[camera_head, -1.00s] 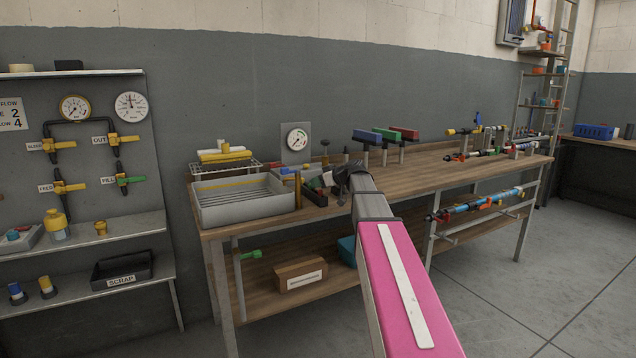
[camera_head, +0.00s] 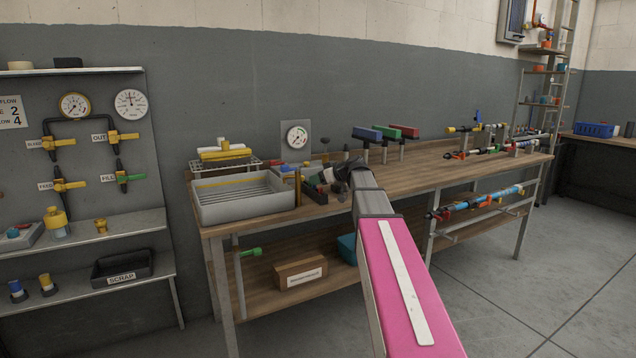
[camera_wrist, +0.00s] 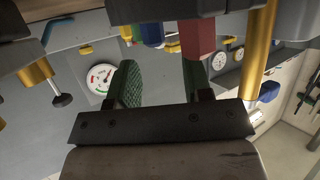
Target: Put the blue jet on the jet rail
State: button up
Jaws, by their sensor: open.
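My gripper (camera_wrist: 160,90) is open, its two green textured pads apart with nothing held between them. In the head view my gripper (camera_head: 342,170) is over the back of the bench, small and dark. The wrist view looks upside down. A blue piece (camera_wrist: 151,35), probably the blue jet, shows at its top, beyond the fingers. I cannot tell which part is the jet rail.
A grey tray (camera_head: 245,212) stands on the bench's left, a brass post (camera_head: 298,189) beside it. A gauge (camera_head: 297,137) stands behind. Blue (camera_head: 367,134), green (camera_head: 385,133) and red (camera_head: 404,132) blocks sit on posts to the right. The bench middle (camera_head: 430,177) is clear.

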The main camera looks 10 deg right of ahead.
jog(key=v, duration=1.1)
jog(key=shift+s+d, duration=0.2)
jog(key=shift+d, duration=0.1)
